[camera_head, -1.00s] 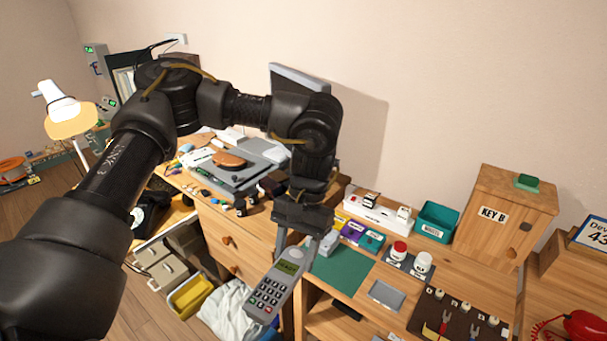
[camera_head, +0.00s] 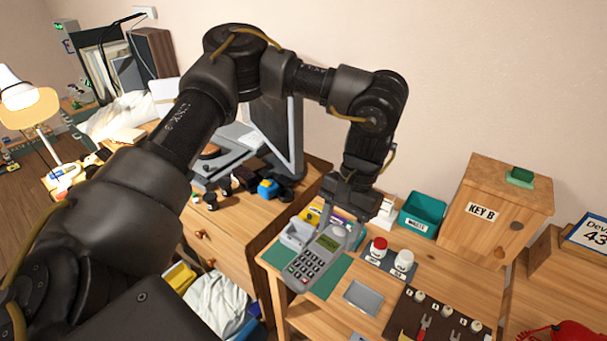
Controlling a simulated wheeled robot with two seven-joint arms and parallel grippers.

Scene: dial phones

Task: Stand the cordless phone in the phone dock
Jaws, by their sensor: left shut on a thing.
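My left gripper (camera_head: 342,224) points down and is shut on the cordless phone (camera_head: 316,258) near its upper end. The phone is grey with a greenish screen and dark keys, and hangs tilted, its keypad facing me and its lower end toward the lower left. It appears in front of the green mat (camera_head: 329,283) on the wooden desk. A small light-grey block, which looks like the phone dock (camera_head: 296,233), stands on the mat just behind and left of the phone. The phone hides part of it, and I cannot tell whether they touch. My right gripper is not in view.
A grey tray (camera_head: 363,297) lies right of the mat. A teal bin (camera_head: 422,215) and the KEY B cabinet (camera_head: 490,212) stand at the back. A dark tool board (camera_head: 440,318) lies front right.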

